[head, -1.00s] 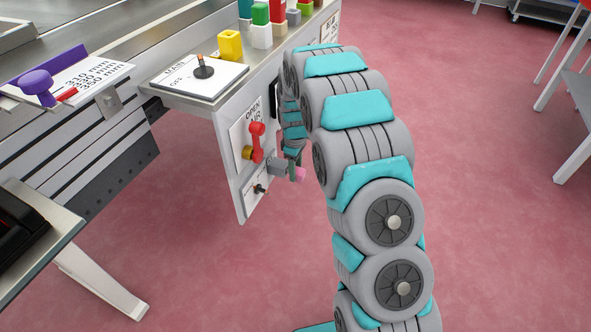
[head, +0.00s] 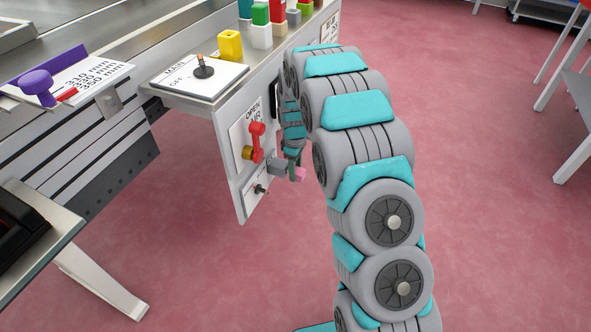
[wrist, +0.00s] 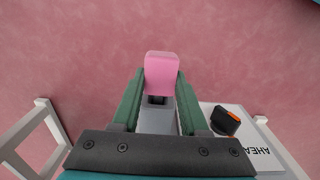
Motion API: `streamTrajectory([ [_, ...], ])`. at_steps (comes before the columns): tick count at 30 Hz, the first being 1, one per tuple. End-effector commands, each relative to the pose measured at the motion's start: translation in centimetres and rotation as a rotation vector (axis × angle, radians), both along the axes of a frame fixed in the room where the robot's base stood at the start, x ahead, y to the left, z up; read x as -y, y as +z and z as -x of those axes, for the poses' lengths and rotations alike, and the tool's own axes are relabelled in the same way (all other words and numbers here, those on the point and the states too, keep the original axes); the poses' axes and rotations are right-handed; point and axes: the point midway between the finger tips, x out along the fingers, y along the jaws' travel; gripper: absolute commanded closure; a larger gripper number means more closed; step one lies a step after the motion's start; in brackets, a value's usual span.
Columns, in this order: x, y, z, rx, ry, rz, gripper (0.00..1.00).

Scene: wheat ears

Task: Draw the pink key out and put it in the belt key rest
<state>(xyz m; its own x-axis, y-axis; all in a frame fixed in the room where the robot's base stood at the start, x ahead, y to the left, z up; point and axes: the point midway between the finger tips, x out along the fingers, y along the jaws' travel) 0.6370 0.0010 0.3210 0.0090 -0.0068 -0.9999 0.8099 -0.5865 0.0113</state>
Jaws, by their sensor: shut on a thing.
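The pink key (head: 300,174) is at the side panel of the machine, beside a grey block (head: 278,165) that sticks out from the panel. In the wrist view its pink head (wrist: 161,72) is between my green fingertips, with a short dark part between it and the grey block (wrist: 157,119). My gripper (wrist: 160,92) is shut on the key; in the head view my gripper (head: 294,170) is small and partly hidden by my arm. I cannot tell how far the key sits in the block. I cannot make out the belt key rest.
A red lever (head: 257,142) under an "OPEN AIR" label is just left of the block. Below it is a small black switch (head: 260,189), seen black and orange in the wrist view (wrist: 225,120). Coloured blocks (head: 262,28) stand on top.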

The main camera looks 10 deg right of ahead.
Motion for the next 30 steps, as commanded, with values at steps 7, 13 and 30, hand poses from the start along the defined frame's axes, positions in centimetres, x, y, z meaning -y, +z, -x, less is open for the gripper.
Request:
streamTrajectory([
  [7,0.2,0.0,0.2,0.000,-0.001,0.000,1.00],
  [13,1.3,0.0,0.9,0.000,-0.002,0.000,1.00],
  [30,4.6,0.0,3.4,-0.001,-0.002,0.000,1.00],
])
